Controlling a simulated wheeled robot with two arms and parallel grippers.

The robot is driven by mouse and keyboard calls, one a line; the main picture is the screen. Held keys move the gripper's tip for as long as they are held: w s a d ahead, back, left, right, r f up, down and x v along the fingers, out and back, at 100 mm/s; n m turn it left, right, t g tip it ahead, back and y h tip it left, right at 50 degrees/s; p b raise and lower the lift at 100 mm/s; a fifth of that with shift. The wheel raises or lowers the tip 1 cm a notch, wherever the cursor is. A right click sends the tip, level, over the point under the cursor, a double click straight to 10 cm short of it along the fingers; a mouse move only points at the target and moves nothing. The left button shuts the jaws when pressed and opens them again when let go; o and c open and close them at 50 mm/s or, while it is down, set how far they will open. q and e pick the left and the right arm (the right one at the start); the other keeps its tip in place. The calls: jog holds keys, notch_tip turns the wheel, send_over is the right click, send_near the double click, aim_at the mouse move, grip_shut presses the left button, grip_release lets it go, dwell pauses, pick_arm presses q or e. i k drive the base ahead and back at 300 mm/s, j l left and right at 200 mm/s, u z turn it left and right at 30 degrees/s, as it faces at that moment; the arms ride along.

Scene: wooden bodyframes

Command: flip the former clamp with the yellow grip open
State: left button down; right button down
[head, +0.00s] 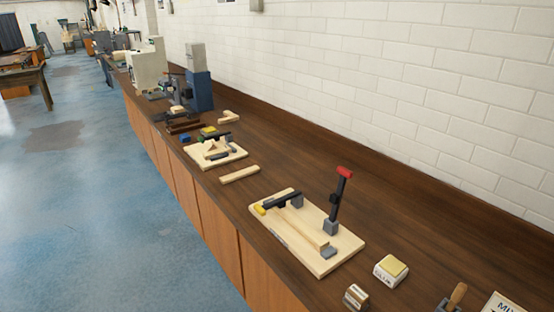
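A pale wooden board (335,262) lies on the dark brown workbench, near the front edge. At its far left end, a clamp with a yellow grip (260,209) has its dark lever (281,202) lying low, nearly flat over the board. A second clamp on the same board has a red grip (345,171) and its dark lever (336,200) stands upright. A wooden strip (301,231) lies on the board between the clamps. Neither of my grippers is in the head view.
The long workbench (420,225) runs along a white brick wall. Farther along are a loose wooden strip (239,174), another board with parts (232,157) and a blue machine (199,91). A cream-topped block (391,268) and a wooden-handled tool (456,296) lie nearer.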

aim_at(279, 202)
jog(key=i+j+u, duration=0.1)
jog(key=i+u, duration=0.15)
jog(key=i, duration=0.25)
jog(key=i+u, duration=0.3)
jog(key=i, duration=0.15)
